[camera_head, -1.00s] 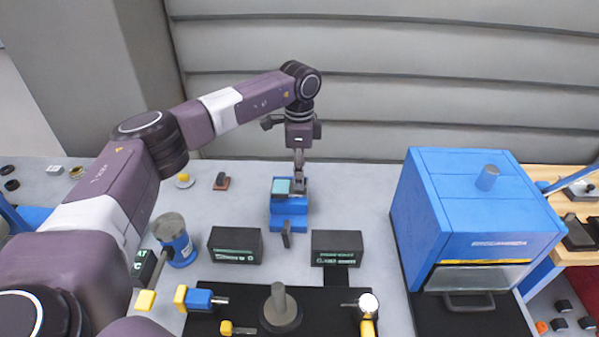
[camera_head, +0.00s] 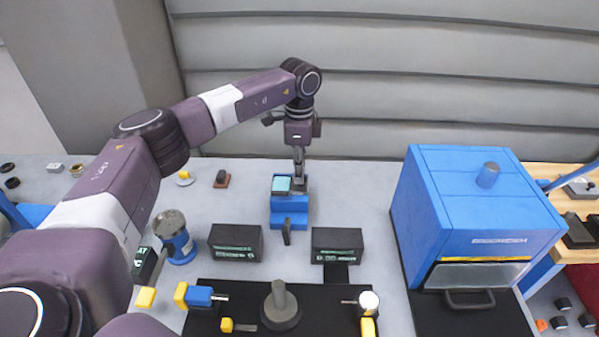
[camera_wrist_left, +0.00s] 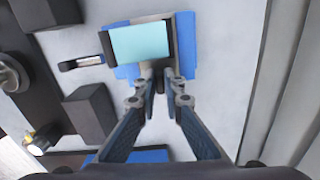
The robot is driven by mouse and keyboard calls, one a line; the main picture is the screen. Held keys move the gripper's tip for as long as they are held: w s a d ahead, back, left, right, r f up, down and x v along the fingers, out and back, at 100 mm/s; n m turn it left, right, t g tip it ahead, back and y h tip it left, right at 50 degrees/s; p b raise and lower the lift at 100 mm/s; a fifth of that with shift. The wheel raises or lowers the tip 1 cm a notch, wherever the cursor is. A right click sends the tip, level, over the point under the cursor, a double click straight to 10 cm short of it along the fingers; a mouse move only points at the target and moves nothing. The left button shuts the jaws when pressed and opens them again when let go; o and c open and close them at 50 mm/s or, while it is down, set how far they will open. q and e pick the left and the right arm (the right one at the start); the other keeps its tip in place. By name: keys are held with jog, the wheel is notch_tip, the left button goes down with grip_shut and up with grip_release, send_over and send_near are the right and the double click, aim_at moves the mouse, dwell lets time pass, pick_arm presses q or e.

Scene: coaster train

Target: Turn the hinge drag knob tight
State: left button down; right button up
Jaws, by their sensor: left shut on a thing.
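A blue stand (camera_head: 289,204) with a teal-topped dark piece (camera_head: 281,184) sits near the back middle of the table. In the left wrist view, the teal plate (camera_wrist_left: 141,43) lies in a dark frame over the blue stand (camera_wrist_left: 188,45). My left gripper (camera_head: 300,183) points down at the stand's right rear side. My right gripper is out of view.
Two black display boxes (camera_head: 235,243) (camera_head: 337,246) stand in front of the stand. A large blue cabinet (camera_head: 475,205) is at the right. A blue cylinder (camera_head: 178,243) stands at the left. A black mat (camera_head: 320,300) with tools lies in front. A corrugated wall (camera_head: 430,80) rises behind.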

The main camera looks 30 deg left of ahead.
pick_arm(q)
jog(key=m, duration=0.4)
jog(key=shift+w+b, duration=0.1)
jog(key=shift+b, duration=0.2)
jog(key=m, duration=0.3)
jog(key=shift+w+m, duration=0.1)
jog(key=shift+m, duration=0.3)
jog(key=m+b, duration=0.1)
jog(key=m, duration=0.2)
jog(key=shift+m, duration=0.3)
jog(key=m, duration=0.4)
jog(key=shift+w+d+m, duration=0.1)
jog(key=shift+w+m, duration=0.05)
jog(key=shift+m, duration=0.15)
jog(key=m, duration=0.3)
jog(key=shift+m+b, duration=0.3)
jog(key=m, duration=0.3)
jog(key=shift+d+m, duration=0.15)
jog(key=shift+m, duration=0.15)
jog(key=m, duration=0.4)
jog(key=shift+d+b, duration=0.1)
jog(key=shift+b, duration=0.2)
jog(key=shift+m, duration=1.7)
